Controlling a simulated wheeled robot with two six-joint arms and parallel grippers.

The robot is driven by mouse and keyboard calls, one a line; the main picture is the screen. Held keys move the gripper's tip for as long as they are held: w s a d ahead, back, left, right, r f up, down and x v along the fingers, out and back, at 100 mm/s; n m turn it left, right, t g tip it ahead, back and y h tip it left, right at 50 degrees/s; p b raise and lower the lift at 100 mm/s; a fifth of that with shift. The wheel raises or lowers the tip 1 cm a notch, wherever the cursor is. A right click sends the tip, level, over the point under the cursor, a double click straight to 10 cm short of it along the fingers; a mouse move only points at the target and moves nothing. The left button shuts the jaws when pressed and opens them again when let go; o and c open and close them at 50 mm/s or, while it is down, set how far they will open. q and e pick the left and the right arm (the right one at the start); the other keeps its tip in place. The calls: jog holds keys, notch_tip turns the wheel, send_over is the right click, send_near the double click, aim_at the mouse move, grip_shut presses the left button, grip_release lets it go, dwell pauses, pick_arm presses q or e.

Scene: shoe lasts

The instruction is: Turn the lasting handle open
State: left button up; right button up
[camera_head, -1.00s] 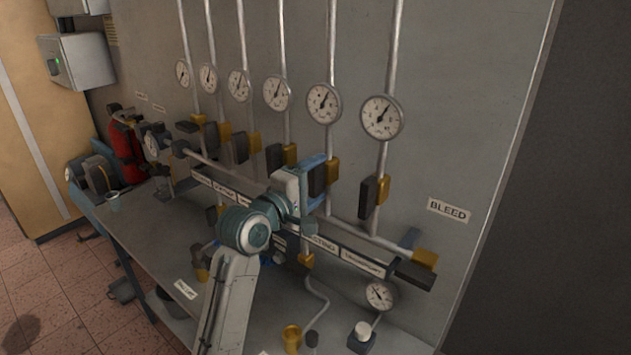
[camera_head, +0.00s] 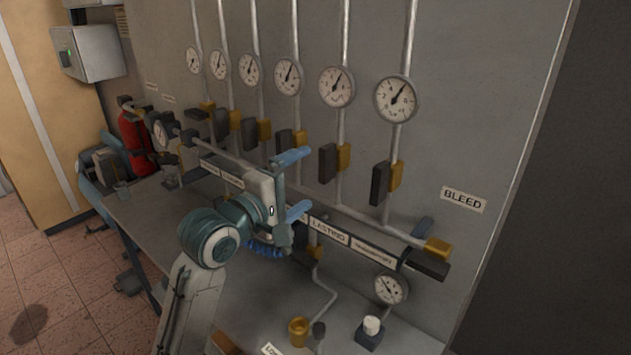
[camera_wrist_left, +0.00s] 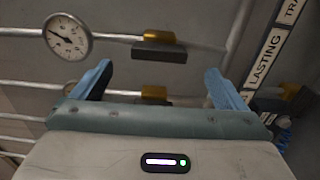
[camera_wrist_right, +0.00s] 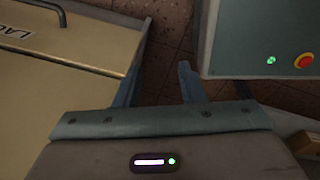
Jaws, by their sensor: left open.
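A LASTING label (camera_head: 329,232) sits on the strip along the panel, and it also shows in the left wrist view (camera_wrist_left: 264,62). Black lever handles with yellow valve bodies stand on the pipes above; one black handle (camera_head: 327,163) is above and near this label. I cannot tell for sure which handle belongs to it. My left gripper (camera_head: 293,184) is open in front of the panel, left of that handle, with its blue fingers apart. In the left wrist view a yellow valve body (camera_wrist_left: 153,92) shows between the fingers (camera_wrist_left: 160,84), not gripped. My right gripper (camera_wrist_right: 158,88) is open and empty, away from the panel.
Several gauges (camera_head: 395,99) line the pipes. A BLEED label (camera_head: 464,199) is at right. A small gauge (camera_head: 389,288), a brass cup (camera_head: 298,331) and a white-topped block (camera_head: 369,331) are at the bench's front. A grey box with a red button (camera_wrist_right: 303,61) is near my right gripper.

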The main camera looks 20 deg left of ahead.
pick_arm(q)
jog(key=shift+b+v, duration=0.3)
jog(key=shift+v, duration=1.1)
